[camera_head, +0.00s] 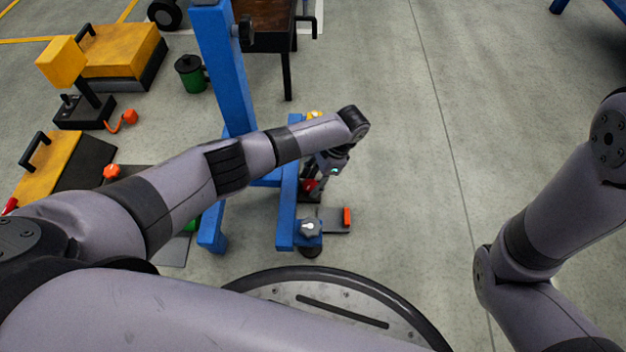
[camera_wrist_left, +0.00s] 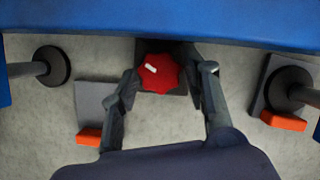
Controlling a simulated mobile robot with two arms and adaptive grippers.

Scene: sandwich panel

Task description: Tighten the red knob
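The red knob (camera_wrist_left: 160,73) is a lobed knob with a white mark, below the blue beam in the left wrist view. In the head view only a bit of the red knob (camera_head: 309,186) shows beside my left gripper (camera_head: 318,180). In the left wrist view my left gripper (camera_wrist_left: 169,80) has its fingers apart, one on each side of the knob. The left finger is close to the knob's edge and a small gap shows on the right; contact is unclear. My right arm is at the right of the head view, its gripper out of frame.
The blue frame (camera_head: 285,215) carries a grey-white knob (camera_head: 311,227) nearer me and a yellow knob (camera_head: 314,114) farther away. An orange block (camera_head: 347,217) lies by the frame's foot. Yellow equipment (camera_head: 115,50) stands at left. Floor to the right is clear.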

